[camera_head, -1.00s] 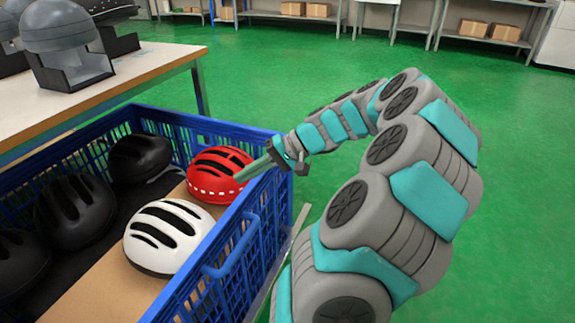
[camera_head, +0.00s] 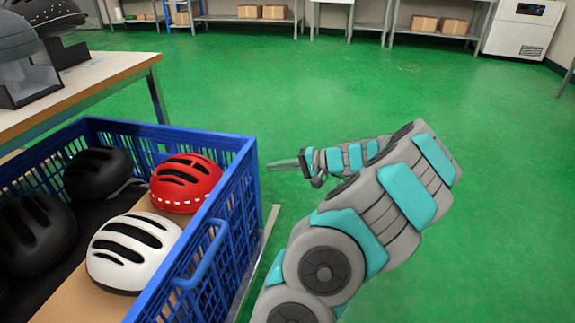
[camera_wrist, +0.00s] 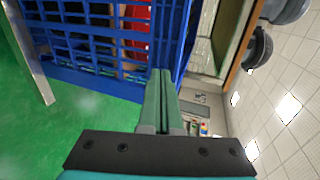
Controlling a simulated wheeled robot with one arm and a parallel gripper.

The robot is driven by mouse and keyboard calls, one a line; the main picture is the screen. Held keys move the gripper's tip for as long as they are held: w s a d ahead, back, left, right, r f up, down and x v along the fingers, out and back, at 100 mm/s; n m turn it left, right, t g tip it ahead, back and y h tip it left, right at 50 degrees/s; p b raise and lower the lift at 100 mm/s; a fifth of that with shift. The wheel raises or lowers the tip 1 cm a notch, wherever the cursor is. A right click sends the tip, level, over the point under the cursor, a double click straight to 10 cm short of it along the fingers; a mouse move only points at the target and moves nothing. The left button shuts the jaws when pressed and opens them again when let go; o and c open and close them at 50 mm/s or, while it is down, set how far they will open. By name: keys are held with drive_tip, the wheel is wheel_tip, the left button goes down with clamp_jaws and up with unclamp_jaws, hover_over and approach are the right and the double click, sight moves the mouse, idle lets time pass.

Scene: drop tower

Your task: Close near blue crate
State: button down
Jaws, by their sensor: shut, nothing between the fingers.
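The blue crate (camera_head: 250,205) is open-topped with slatted walls and fills the lower left of the head view. It holds a red helmet (camera_head: 186,182), a white helmet (camera_head: 133,252) and several black helmets (camera_head: 97,172). My gripper (camera_head: 271,165) is outside the crate, just right of its far right corner, with its fingers pointing left toward the crate. In the wrist view the green fingers (camera_wrist: 161,75) are together and empty, in front of the blue slats (camera_wrist: 95,50). Whether the tips touch the crate cannot be told.
A thin grey bar (camera_head: 258,255) runs along the crate's right side. A white-topped table (camera_head: 95,90) with helmets on stands is behind at left. Shelves with cardboard boxes (camera_head: 425,23) line the back wall.

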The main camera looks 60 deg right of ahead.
sight(123, 148)
drive_tip(key=x, duration=0.5)
drive_tip(key=r+x, duration=0.1)
drive_tip(key=x, duration=0.1)
drive_tip(key=shift+w+a, duration=0.1)
drive_tip(key=shift+w, duration=0.25)
drive_tip(key=w+a+b, duration=0.1)
drive_tip(key=w+a, duration=0.4)
drive_tip(key=w, duration=1)
drive_tip(key=w+a+b, duration=0.1)
drive_tip(key=w+a, duration=0.4)
drive_tip(key=w, duration=1)
drive_tip(key=w+a+b, duration=0.2)
drive_tip(key=w+a, duration=0.3)
drive_tip(key=w, duration=0.9)
drive_tip(key=shift+w+a+f, duration=0.1)
drive_tip(key=shift+w+a, duration=0.25)
drive_tip(key=shift+w, duration=0.05)
drive_tip(key=shift+w+a+r, duration=0.15)
drive_tip(key=shift+w+r, duration=0.15)
drive_tip(key=shift+r, duration=0.15)
